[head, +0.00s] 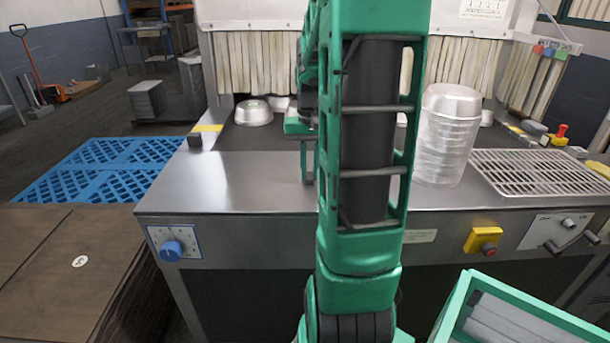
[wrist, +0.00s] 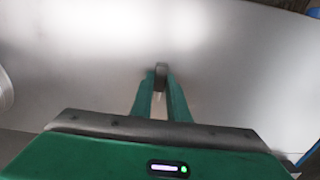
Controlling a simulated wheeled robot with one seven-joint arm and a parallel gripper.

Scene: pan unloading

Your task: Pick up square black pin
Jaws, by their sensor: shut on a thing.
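My gripper (wrist: 161,84) is shut on a small dark square-ended pin (wrist: 161,70), which shows between the fingertips in the wrist view. In the head view my gripper (head: 307,178) points down over the steel counter, just left of my green arm. The fingers look close above the metal surface. The pin cannot be made out in the head view. I cannot tell whether it touches the counter.
The steel counter (head: 235,185) is bare to the left. A metal bowl (head: 253,113) is behind, with stacked pans (head: 446,140) and a wire rack (head: 540,172) to the right. A green crate (head: 455,310) stands in front.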

